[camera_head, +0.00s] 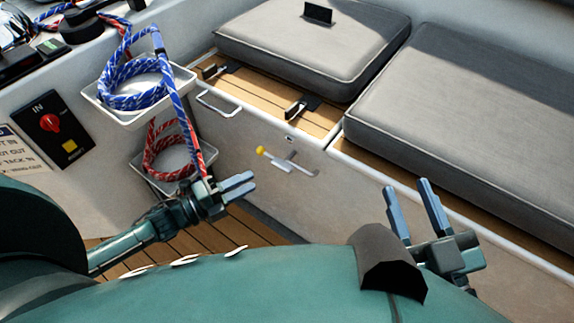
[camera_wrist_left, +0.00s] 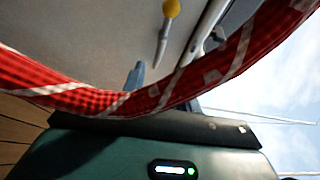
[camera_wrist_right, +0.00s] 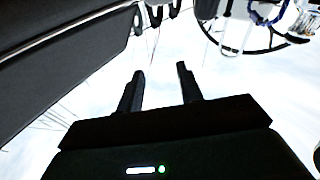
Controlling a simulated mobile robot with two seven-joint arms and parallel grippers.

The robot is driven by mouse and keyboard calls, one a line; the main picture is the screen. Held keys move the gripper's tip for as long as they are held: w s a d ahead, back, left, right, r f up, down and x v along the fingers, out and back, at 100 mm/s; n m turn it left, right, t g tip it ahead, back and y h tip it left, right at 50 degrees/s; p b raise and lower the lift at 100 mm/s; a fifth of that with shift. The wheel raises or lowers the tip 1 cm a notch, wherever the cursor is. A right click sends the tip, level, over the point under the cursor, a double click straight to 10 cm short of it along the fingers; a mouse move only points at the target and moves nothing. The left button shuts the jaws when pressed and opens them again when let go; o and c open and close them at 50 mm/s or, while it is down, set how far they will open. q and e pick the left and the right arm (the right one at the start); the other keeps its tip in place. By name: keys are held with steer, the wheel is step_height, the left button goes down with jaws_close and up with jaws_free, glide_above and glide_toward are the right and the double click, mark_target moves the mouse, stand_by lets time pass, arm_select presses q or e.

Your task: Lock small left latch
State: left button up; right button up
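A black latch (camera_head: 213,71) sits on the wooden strip in front of the smaller grey cushion, at its left end. A second black latch (camera_head: 302,106) sits on the same strip further right. I cannot tell for certain from their look whether either is locked. My left gripper (camera_head: 254,180) is open and empty, below the strip and apart from both latches. In the left wrist view, a red rope crosses in front of its fingers and partly hides them. My right gripper (camera_head: 405,184) is open and empty at the lower right, in front of the long bench.
Blue rope (camera_head: 135,85) and red rope (camera_head: 166,150) hang in white bins (camera_head: 186,84) beside my left gripper. A yellow-knobbed lever (camera_head: 262,152) and a white handle (camera_head: 218,105) are on the locker front. A long grey cushion (camera_head: 470,110) fills the right.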

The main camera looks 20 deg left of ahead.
mark_target(278, 168)
arm_select(q)
steer(key=b+x, duration=0.2)
steer(key=x, duration=0.8)
steer(key=shift+w+d+b, duration=0.25)
steer(key=shift+b, duration=0.1)
steer(key=shift+c, duration=0.5)
jaws_close()
